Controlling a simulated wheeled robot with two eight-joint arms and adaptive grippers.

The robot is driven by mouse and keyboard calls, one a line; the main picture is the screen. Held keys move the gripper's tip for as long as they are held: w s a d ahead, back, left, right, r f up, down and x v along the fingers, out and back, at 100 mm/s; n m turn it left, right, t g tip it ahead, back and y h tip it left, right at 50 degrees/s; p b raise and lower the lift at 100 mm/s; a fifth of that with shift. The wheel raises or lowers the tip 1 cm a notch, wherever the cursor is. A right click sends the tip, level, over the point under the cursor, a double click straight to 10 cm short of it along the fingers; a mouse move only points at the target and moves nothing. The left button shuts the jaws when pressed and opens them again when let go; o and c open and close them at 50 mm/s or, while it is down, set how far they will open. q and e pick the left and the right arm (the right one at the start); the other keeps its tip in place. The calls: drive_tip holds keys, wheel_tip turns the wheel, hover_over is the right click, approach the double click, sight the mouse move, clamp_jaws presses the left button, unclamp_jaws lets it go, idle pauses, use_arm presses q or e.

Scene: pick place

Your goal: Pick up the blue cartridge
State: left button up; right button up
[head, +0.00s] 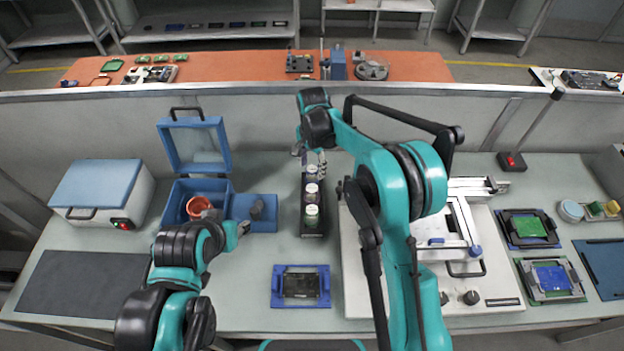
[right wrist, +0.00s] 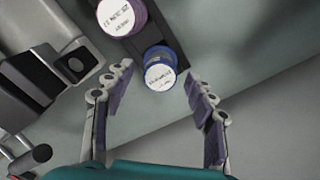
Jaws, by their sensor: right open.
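The blue cartridge (right wrist: 158,72), with a printed white top, stands at the end of a dark narrow rack (right wrist: 180,35) in the right wrist view. A purple-rimmed cartridge (right wrist: 120,14) is beside it. My right gripper (right wrist: 155,85) is open and empty, its fingers on either side of the blue cartridge in that view and apart from it. In the head view the right gripper (head: 314,160) is over the far end of the rack (head: 313,228), partly covering that end. My left gripper (head: 243,228) is near the blue box; its finger opening is too small to judge.
A blue open-lidded box (head: 182,190) is to the left, a white machine (head: 360,270) close on the right. A blue tray (head: 301,300) lies in front. A low wall (head: 260,125) runs behind.

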wheel_tip(320, 180, down, 2)
drive_tip(key=shift+f, duration=0.1)
clamp_jaws()
drive_tip(key=shift+r, duration=0.2)
